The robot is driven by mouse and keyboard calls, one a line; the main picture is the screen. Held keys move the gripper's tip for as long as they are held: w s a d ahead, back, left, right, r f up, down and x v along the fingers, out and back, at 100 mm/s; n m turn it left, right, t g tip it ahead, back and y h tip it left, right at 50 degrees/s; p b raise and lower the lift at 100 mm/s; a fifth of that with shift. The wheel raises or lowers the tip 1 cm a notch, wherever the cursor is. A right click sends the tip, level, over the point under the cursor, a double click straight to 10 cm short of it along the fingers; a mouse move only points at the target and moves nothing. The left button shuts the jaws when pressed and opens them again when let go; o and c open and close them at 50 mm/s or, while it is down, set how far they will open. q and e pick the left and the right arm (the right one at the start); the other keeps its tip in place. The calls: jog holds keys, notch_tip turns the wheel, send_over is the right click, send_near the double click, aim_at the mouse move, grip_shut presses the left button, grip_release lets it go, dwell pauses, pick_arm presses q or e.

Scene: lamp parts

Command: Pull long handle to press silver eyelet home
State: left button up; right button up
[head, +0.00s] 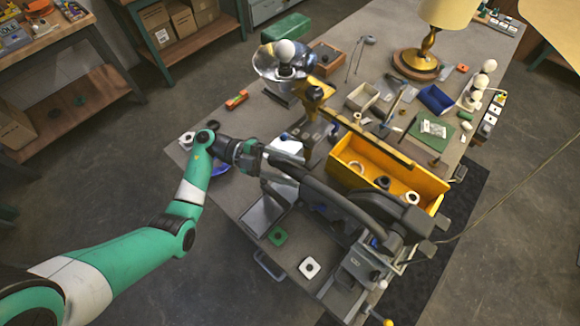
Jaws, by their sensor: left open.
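My left arm reaches in from the left, and its gripper (268,165) is open beside the near-left part of the bench press. The dark grey press (385,228) stands at the near end of the bench. A long dark curved arm (325,195), possibly its handle, runs from the press toward my gripper. Whether the fingers are around it or only beside it, I cannot tell. A silver eyelet cannot be made out at this size, and the press's working point is partly hidden. My right gripper is not in view.
A yellow bin (432,186) with several small parts stands right behind the press. A brass lamp (430,42) stands at the far end.

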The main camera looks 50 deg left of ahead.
pick_arm(q)
grip_shut()
dwell(0.3)
dwell(1.1)
